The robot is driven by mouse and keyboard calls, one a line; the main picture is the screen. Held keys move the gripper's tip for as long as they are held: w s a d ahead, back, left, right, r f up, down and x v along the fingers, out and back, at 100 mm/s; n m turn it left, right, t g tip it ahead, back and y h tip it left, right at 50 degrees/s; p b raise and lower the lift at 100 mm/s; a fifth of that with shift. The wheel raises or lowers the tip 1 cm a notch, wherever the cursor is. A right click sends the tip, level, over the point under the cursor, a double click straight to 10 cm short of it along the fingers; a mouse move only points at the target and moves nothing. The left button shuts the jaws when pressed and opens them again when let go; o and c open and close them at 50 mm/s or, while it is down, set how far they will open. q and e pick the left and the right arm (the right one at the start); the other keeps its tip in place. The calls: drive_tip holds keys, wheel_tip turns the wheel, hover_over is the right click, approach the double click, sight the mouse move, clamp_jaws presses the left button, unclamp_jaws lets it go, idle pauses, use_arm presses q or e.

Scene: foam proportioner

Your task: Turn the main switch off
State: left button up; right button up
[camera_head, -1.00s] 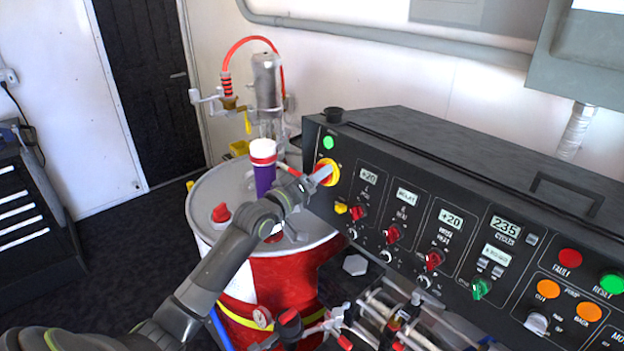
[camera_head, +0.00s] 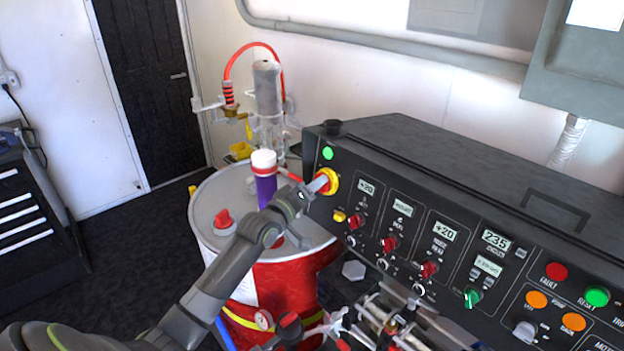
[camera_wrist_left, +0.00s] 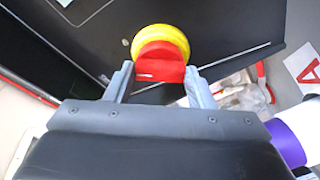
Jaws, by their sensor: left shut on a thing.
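The main switch (camera_head: 332,181) is a red handle on a round yellow base, at the left end of the black control panel's front. In the left wrist view the red handle (camera_wrist_left: 159,64) sits in front of the yellow disc, with a small white mark on it. My left gripper (camera_head: 319,186) is at the switch, its two fingers on either side of the red handle, shut on it; the fingers (camera_wrist_left: 160,82) also show in the left wrist view. In the head view the gripper and wrist partly cover the handle. My right gripper is not in view.
A green lamp (camera_head: 327,153) is lit above the switch. Knobs and displays line the panel (camera_head: 460,210) to the right. A red and white drum (camera_head: 205,205) with a purple, white-capped cylinder (camera_head: 265,185) stands behind my left arm. Hoses and fittings (camera_head: 395,320) lie below the panel.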

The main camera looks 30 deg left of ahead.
use_arm(q)
drive_tip(key=n+g+p, duration=0.1)
drive_tip(key=n, duration=0.4)
drive_tip(key=n+g+p, duration=0.1)
drive_tip(key=n, duration=0.4)
drive_tip(key=n+g+p, duration=0.1)
drive_tip(key=n+p, duration=0.1)
drive_tip(key=n, duration=0.3)
drive_tip(key=shift+r+g, duration=0.35)
drive_tip(key=shift+g, duration=0.05)
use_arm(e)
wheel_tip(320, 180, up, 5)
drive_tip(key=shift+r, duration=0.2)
use_arm(q)
drive_tip(key=shift+n, duration=0.4)
drive_tip(key=o, duration=1)
drive_tip(key=shift+b+v, duration=1.15)
drive_tip(key=shift+v, duration=7.5)
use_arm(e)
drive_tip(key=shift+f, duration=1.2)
